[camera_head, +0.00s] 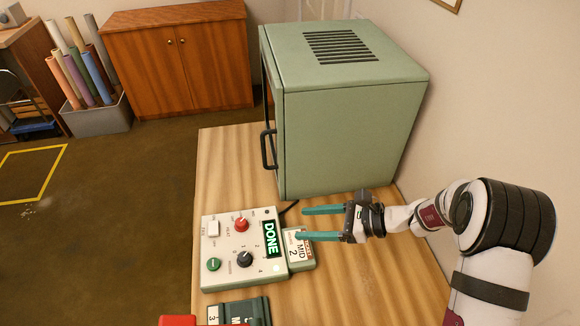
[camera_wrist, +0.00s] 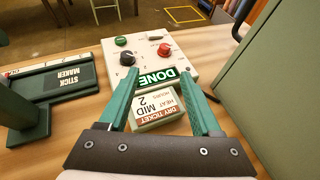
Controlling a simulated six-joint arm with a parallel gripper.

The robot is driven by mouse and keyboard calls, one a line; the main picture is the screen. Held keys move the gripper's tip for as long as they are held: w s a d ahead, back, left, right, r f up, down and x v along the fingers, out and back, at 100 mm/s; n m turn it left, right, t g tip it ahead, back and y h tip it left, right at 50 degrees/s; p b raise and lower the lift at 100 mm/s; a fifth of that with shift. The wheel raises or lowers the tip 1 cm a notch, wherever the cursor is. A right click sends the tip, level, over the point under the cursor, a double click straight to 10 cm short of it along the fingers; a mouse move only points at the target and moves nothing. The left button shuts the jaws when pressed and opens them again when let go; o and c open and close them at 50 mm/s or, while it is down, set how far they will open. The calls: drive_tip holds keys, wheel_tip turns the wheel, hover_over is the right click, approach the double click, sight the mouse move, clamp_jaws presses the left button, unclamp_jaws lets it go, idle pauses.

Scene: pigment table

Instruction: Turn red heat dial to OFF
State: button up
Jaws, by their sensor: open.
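The red heat dial (camera_head: 241,224) sits on a white control box (camera_head: 225,278) on the wooden table. In the wrist view the red dial (camera_wrist: 164,49) is at the far side of the box, beyond the green display reading DONE (camera_wrist: 157,78). A black dial (camera_head: 243,259) is on the same box. My gripper (camera_head: 299,223) is open and empty, its two teal fingers pointing left toward the box. In the wrist view its fingers (camera_wrist: 162,92) are spread around a ticket slot area and apart from the red dial. The dial's exact pointer setting is too small to read.
A ticket (camera_wrist: 158,105) reading MID 2 lies at the box's near edge. A green oven-like cabinet (camera_head: 350,140) stands behind on the table. A green button (camera_head: 213,264) and white switch (camera_head: 212,228) share the panel.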

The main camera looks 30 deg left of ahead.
sight(243, 222)
drive_tip(key=shift+w+a+f+m, duration=0.2)
drive_tip(key=shift+a+f+m, duration=0.2)
drive_tip(key=shift+a+f, duration=0.65)
drive_tip(key=x, duration=1.4)
drive_tip(key=shift+a, duration=0.4)
clamp_jaws()
